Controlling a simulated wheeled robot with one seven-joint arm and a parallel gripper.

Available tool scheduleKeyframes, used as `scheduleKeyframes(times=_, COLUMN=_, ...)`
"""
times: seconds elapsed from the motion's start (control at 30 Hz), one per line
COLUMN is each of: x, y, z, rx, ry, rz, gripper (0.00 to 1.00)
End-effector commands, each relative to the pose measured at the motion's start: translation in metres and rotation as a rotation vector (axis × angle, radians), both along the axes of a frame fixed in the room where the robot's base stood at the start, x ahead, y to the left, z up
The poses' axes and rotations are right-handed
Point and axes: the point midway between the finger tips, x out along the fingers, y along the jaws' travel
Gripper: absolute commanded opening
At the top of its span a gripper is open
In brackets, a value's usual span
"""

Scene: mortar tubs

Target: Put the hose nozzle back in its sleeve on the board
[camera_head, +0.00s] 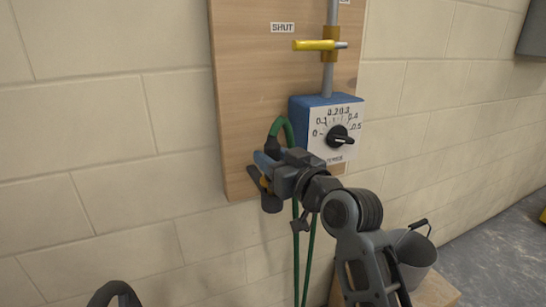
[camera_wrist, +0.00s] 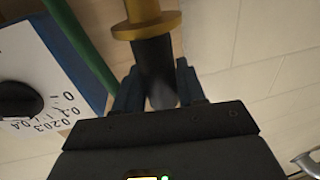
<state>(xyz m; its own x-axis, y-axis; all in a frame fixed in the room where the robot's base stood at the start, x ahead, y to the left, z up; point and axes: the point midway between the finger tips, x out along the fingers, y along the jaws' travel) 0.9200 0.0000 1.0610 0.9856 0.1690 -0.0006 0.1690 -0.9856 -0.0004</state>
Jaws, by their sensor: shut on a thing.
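The wooden board (camera_head: 240,95) hangs on the wall. My gripper (camera_head: 265,168) is at its lower left part and is shut on the dark hose nozzle. In the wrist view the nozzle (camera_wrist: 155,68) lies between the blue fingers of my gripper (camera_wrist: 158,85). A brass flanged collar (camera_wrist: 147,27) sits at the nozzle's far end; I cannot tell whether it belongs to the nozzle or to the sleeve. The green hose (camera_head: 284,128) loops above my gripper and hangs down below. My gripper hides most of the nozzle in the head view, and I cannot make out the sleeve clearly.
A blue box with a dial (camera_head: 328,122) is on the board, right of my gripper. A yellow-handled valve (camera_head: 318,45) is on the pipe above it, by a SHUT label (camera_head: 283,28). A grey bucket (camera_head: 415,258) stands at lower right. The wall at left is bare.

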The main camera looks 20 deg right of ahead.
Motion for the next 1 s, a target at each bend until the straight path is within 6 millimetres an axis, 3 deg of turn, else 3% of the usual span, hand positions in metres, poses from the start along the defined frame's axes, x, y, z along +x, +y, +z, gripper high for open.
scheduleKeyframes(times=1.0, x=0.0, y=-0.001, z=-0.014, rx=0.0, ry=-0.001, rz=-0.001, gripper=0.0)
